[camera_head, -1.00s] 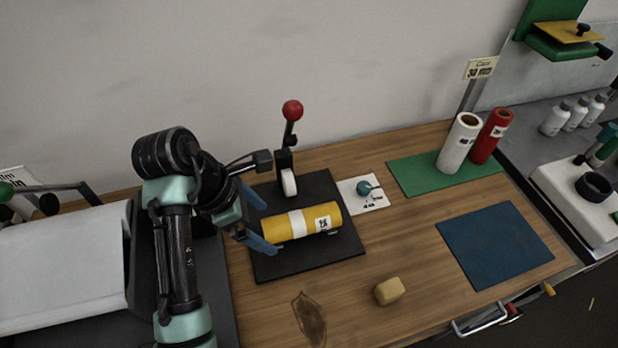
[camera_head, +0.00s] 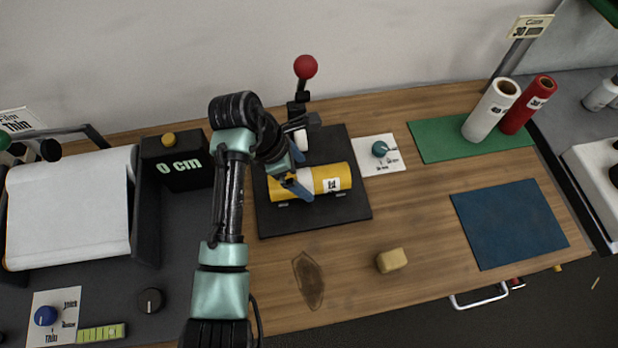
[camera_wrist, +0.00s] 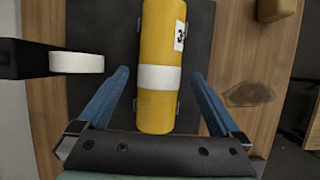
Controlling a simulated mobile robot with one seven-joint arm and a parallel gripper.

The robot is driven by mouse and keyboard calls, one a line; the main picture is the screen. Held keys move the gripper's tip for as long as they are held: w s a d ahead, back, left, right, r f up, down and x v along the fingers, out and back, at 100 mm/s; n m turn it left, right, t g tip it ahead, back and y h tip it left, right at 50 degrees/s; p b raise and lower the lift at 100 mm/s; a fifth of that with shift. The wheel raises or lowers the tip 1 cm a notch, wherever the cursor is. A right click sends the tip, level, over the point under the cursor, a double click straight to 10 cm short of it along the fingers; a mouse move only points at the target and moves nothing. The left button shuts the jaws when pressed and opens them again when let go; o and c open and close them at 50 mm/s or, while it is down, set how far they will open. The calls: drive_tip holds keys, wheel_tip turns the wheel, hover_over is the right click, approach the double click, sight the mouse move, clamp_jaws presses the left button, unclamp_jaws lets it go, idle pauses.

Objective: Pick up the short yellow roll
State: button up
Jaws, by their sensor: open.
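The short yellow roll (camera_head: 334,178) lies on its side on a black base plate (camera_head: 345,212), with a white band around it and a white label near its right end. My gripper (camera_head: 299,180) is over the left part of the roll. In the wrist view the roll (camera_wrist: 160,30) runs lengthwise between the blue fingers of my gripper (camera_wrist: 160,92), which are open, one on each side with a gap. The fingers do not touch the roll in that view. How high the fingers stand over the plate is hard to tell.
A lever with a red knob (camera_head: 306,67) stands behind the roll; its dark arm with a white wheel (camera_wrist: 76,62) is close to one finger. A tan block (camera_head: 391,260) lies in front. White (camera_head: 491,111) and red rolls (camera_head: 528,104) stand on a green mat (camera_head: 432,139). A blue mat (camera_head: 510,223) is bare.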

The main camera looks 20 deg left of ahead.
sight(305, 176)
drive_tip(key=x, duration=0.4)
drive_tip(key=shift+d+f, duration=0.1)
drive_tip(key=shift+w, duration=0.1)
clamp_jaws()
idle(0.4)
